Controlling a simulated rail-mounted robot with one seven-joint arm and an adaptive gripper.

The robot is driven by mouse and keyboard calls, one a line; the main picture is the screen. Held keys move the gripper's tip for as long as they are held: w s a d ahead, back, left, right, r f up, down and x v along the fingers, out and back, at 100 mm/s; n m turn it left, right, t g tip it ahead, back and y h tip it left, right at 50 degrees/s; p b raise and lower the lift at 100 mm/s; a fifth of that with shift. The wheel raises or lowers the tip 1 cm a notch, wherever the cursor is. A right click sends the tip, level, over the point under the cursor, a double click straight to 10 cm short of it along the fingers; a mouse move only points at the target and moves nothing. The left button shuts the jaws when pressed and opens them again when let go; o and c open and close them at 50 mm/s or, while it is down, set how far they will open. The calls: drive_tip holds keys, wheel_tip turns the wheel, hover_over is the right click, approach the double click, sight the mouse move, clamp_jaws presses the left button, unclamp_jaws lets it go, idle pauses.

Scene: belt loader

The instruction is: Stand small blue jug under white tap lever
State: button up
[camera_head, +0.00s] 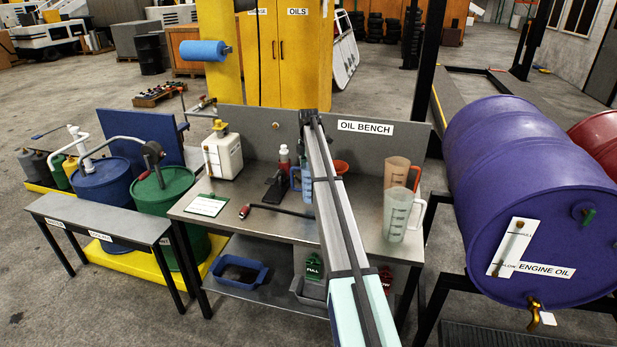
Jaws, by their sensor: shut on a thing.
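The small blue jug (296,179) shows in part on the left of my arm, over the oil bench. Its right side is behind the arm. I cannot tell whether it rests on the bench or is held above it.
An orange funnel (341,168) is right of my arm. Blue and green drums (165,200) stand left.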

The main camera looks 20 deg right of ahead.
sight(309, 179)
drive_tip(key=shift+f+p, duration=0.65)
drive_tip(key=shift+f, duration=1.65)
drive_tip(key=o, duration=1.3)
wheel_tip(309, 179, up, 11)
drive_tip(key=b, duration=0.3)
drive_tip(key=shift+r+b, duration=0.25)
drive_tip(key=shift+b, duration=0.05)
drive_tip(key=shift+c, duration=1.1)
drive_tip(key=shift+r, duration=0.35)
drive_tip(key=c, duration=1.2)
